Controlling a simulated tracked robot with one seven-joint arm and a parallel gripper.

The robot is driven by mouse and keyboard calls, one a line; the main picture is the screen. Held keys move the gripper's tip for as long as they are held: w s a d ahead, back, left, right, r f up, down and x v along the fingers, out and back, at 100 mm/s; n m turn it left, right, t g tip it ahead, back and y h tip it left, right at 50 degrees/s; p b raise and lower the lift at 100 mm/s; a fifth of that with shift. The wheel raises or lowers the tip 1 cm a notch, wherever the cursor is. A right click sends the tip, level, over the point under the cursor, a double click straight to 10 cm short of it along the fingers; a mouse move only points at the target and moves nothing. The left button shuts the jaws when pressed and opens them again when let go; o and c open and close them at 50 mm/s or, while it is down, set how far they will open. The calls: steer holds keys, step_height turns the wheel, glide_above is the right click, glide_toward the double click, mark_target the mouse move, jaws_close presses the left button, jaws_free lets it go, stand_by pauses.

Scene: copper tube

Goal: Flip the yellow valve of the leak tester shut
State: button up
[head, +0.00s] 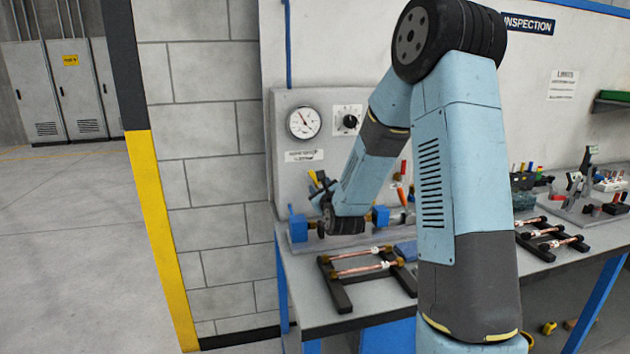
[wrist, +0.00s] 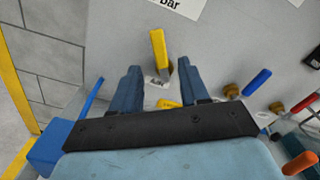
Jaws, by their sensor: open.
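The leak tester is a grey panel (head: 285,175) at the back of the bench, with a round gauge (head: 304,122) and blue end blocks (head: 298,228) below. In the wrist view its yellow valve lever (wrist: 158,50) points up, slightly tilted, in line with the gap between the fingers. My gripper (wrist: 158,67) is open, one finger on each side of the lever's lower part, with no clear contact. In the head view my gripper (head: 319,184) is in front of the panel, and a small yellow piece (head: 313,176) shows beside it. My wrist hides much of the valve there.
A black rack (head: 340,293) with copper tubes stands in front of the tester; another rack (head: 550,240) is at right. In the wrist view a blue handle (wrist: 257,82) and an orange handle (wrist: 300,163) stand right of my gripper. Open floor lies at left.

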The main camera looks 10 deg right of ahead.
mark_target(315, 180)
steer(key=w, duration=0.7)
jaws_close()
stand_by(0.4)
